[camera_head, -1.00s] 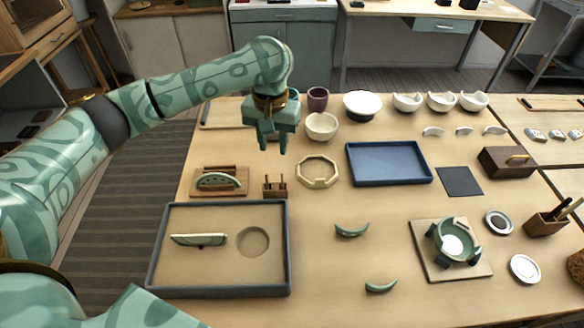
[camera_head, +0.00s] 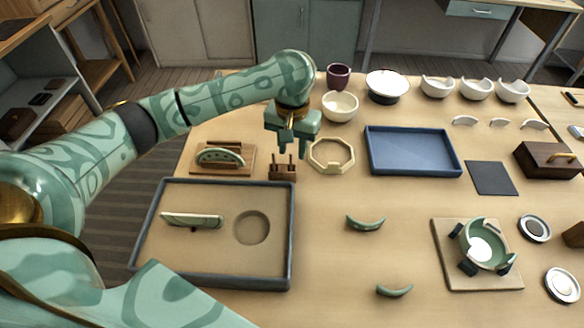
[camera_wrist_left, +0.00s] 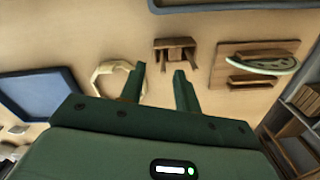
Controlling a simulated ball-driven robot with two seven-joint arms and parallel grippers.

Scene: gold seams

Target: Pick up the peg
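A small brown wooden rack (camera_head: 282,172) stands on the table with thin upright pegs (camera_head: 290,158) in it. It also shows in the left wrist view (camera_wrist_left: 176,44), just beyond my fingertips, where single pegs are hard to tell apart. My left gripper (camera_head: 291,149) hangs above and just behind the rack, fingers pointing down. In the left wrist view the gripper (camera_wrist_left: 160,72) is open, with nothing between its two fingers. It appears apart from the rack. My right gripper is not in view.
A pale octagonal ring (camera_head: 331,156) lies right of the rack, and a wooden stand with a green piece (camera_head: 220,158) lies left. A sand-filled tray (camera_head: 215,278) is in front, a blue tray (camera_head: 412,152) to the right. The table between them is clear.

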